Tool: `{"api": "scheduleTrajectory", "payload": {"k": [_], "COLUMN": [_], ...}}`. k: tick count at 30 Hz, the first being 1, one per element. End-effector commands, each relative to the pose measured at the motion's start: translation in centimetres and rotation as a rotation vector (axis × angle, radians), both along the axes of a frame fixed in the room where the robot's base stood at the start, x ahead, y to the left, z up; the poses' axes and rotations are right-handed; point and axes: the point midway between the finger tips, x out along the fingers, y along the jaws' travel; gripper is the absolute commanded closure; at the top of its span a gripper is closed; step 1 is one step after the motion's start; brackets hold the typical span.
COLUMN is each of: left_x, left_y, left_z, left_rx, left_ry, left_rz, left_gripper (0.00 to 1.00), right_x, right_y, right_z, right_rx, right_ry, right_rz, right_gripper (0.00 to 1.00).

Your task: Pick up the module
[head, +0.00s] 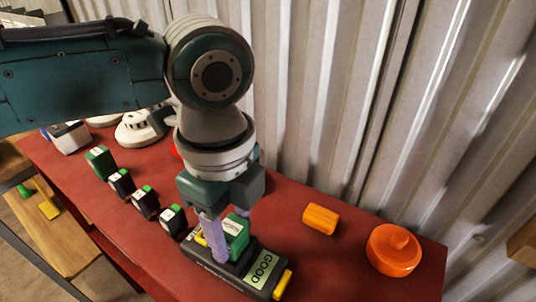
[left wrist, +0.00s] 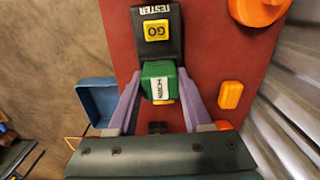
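The green module (head: 237,235) with a white label sits in the black tester (head: 228,276), whose green panel reads GOOD. In the left wrist view the module (left wrist: 158,82) shows at the end of the tester (left wrist: 156,35) nearest my gripper. My left gripper (head: 225,238) points down at the module, with one purple finger on each side of it. In the left wrist view the fingertips (left wrist: 159,76) lie very close to the module's sides; whether they touch it I cannot tell. My right gripper is not in view.
Several small dark-and-green modules (head: 145,204) stand in a row at left on the red bench (head: 345,270). White detectors (head: 140,126) stand behind. An orange block (head: 320,218) and orange round part (head: 393,250) lie at right. A corrugated wall (head: 330,90) borders the back.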

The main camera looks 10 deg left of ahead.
Motion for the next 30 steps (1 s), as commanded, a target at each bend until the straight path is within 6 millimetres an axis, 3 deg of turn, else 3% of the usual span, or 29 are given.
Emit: {"api": "scheduleTrajectory", "payload": {"k": [2, 12, 23, 30], "left_x": [0.0, 0.0, 0.0, 0.1], "left_y": [0.0, 0.0, 0.0, 0.0], "left_z": [0.0, 0.0, 0.3, 2.9], "left_rx": [0.000, 0.000, 0.000, -0.001], "left_ry": [0.000, 0.000, -0.001, -0.004], "left_rz": [0.000, 0.000, 0.000, -0.001], "left_gripper": [0.61, 0.99, 1.00, 1.00], "right_x": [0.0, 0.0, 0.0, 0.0], "right_y": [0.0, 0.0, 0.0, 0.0], "right_z": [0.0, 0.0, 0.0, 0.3], "right_rx": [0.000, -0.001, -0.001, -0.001], "right_ry": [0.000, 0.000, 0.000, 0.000], "right_rz": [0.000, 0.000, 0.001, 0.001], "right_gripper": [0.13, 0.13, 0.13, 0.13]}}
